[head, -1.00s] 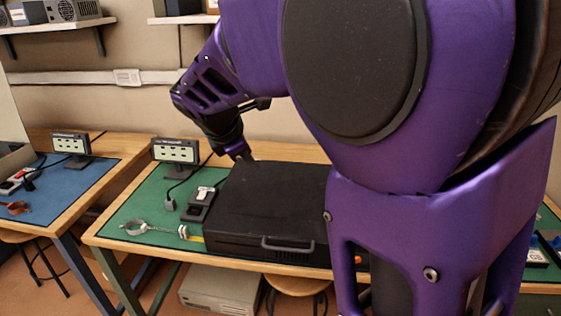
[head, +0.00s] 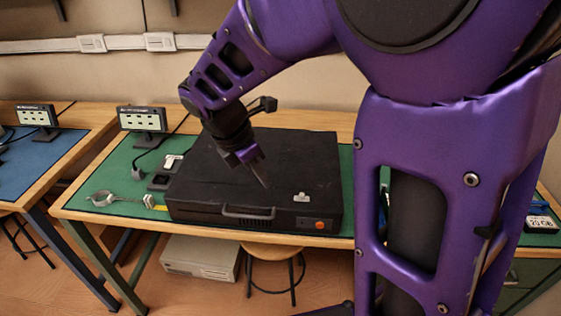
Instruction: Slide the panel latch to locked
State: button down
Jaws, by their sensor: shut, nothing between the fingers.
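A black case (head: 225,190) lies flat on the green mat of the workbench, its handle (head: 248,212) on the front face. A small light-grey latch piece (head: 302,197) sits on the top near the front right corner. Its exact setting is too small to tell. My gripper (head: 264,183) is shut and empty, pointing down over the middle of the case top, left of the latch and a little farther back. Whether its tips touch the case cannot be told.
An orange-red button (head: 319,225) is on the case front. A small display (head: 142,120), a dark block with a white switch (head: 172,162) and a metal strap (head: 112,200) are at the left. A stool (head: 272,252) stands below. My arm hides the right side.

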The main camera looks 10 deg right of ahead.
aim_at(297, 201)
jog(key=b+x, duration=0.2)
jog(key=x, duration=0.8)
jog(key=shift+s+a+f, duration=0.1)
jog(key=shift+f, duration=0.05)
jog(key=shift+w+d, duration=0.25)
jog(key=shift+d, duration=0.35)
jog(key=shift+w+d, duration=0.25)
jog(key=shift+d, duration=0.3)
jog(key=shift+w+d, duration=0.3)
jog(key=shift+d, duration=0.45)
